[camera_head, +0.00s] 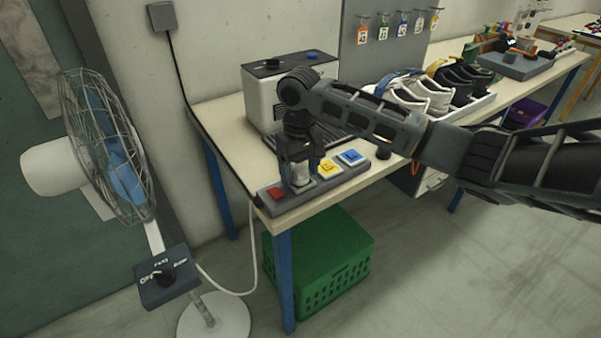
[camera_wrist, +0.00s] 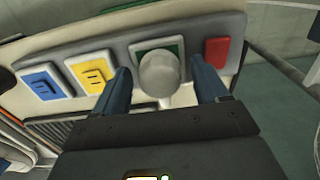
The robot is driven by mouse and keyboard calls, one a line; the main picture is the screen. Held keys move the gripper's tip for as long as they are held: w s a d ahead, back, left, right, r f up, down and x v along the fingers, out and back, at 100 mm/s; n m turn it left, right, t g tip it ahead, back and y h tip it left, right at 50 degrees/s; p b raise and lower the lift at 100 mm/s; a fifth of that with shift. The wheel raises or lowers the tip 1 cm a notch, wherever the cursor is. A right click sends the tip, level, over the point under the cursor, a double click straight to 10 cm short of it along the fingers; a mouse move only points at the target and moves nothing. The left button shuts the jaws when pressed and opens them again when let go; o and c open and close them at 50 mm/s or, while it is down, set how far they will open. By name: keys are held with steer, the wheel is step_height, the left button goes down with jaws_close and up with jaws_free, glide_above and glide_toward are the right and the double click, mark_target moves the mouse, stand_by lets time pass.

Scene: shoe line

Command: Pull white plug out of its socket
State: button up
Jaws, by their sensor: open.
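The white plug (camera_head: 300,180) sits in the green socket of a grey power strip (camera_head: 287,204) at the near corner of the workbench. In the wrist view its round pale end (camera_wrist: 160,74) stands over the green socket (camera_wrist: 146,47). My gripper (camera_head: 297,164) is over the strip from above. In the wrist view, my gripper's two blue-grey fingers stand open on either side of the plug, with a visible gap at each side. In the head view the fingers partly hide the plug and the green socket.
The strip also carries a red switch (camera_head: 275,193), a yellow plate (camera_head: 329,168) and a blue plate (camera_head: 352,157). A coffee machine (camera_head: 262,98) stands behind. A fan (camera_head: 107,150) stands left; a white cable (camera_head: 250,270) hangs between it and the bench. A green crate (camera_head: 330,268) is below.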

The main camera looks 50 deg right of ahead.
mark_target(300, 167)
steer(key=shift+c, duration=0.2)
jaws_close()
stand_by(0.6)
steer(key=shift+r, duration=0.2)
steer(key=shift+r+p, duration=1.35)
steer(key=shift+p, duration=0.1)
steer(key=shift+r+p, duration=0.4)
steer(key=shift+r, duration=1.05)
